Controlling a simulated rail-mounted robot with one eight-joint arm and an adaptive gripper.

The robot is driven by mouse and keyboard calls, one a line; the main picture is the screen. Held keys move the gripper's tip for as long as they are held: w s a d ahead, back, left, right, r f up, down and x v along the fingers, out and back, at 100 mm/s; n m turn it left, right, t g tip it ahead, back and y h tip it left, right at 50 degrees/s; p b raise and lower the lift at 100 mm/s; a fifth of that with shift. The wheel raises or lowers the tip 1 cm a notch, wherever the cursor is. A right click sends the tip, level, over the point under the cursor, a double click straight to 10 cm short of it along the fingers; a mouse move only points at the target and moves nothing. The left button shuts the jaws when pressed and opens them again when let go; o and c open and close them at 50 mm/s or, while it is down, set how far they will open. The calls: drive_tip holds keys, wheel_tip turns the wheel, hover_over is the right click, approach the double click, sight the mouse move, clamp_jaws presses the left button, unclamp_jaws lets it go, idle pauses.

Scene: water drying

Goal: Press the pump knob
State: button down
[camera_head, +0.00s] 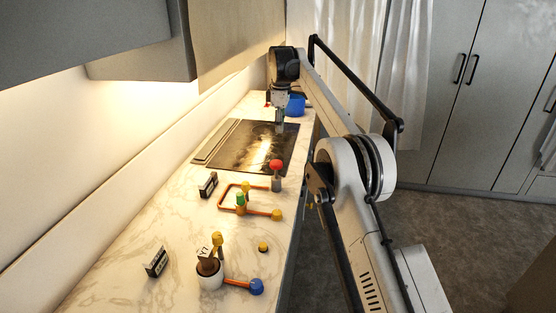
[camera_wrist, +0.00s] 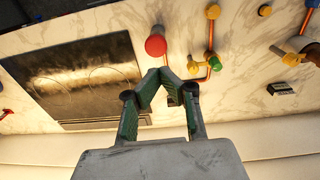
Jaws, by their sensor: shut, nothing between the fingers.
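A round red knob on a grey cylinder (camera_head: 276,172) stands on the counter just in front of the cooktop. It looks like the pump knob; no label shows. In the wrist view the red knob (camera_wrist: 156,45) is just above my fingertips, with a gap between them. My gripper (camera_head: 279,128) points down over the cooktop, farther back than the red knob. In the wrist view my gripper (camera_wrist: 161,76) has its green-padded fingers brought together at the tips, with nothing between them.
Orange pipes (camera_head: 228,191) with yellow and green fittings lie nearer than the red knob. The black cooktop (camera_head: 255,150) is below my gripper. A blue object (camera_head: 295,105) stands behind. Cabinets (camera_head: 140,40) overhang the left.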

sight(279, 165)
drive_tip(key=shift+f, duration=0.1)
drive_tip(key=f+p, duration=0.1)
drive_tip(key=f, duration=0.8)
drive_tip(key=f+p, duration=0.1)
drive_tip(key=f, duration=0.3)
drive_tip(key=shift+w+a+f+p, duration=0.25)
drive_tip(key=shift+f+p, duration=0.1)
drive_tip(key=shift+f, duration=0.05)
wheel_tip(279, 165, down, 5)
drive_tip(key=b, duration=0.3)
drive_tip(key=shift+r, duration=0.2)
wheel_tip(279, 165, up, 14)
drive_tip(key=b, duration=0.1)
drive_tip(key=shift+s+d, duration=0.25)
drive_tip(key=shift+s, duration=0.05)
idle(1.3)
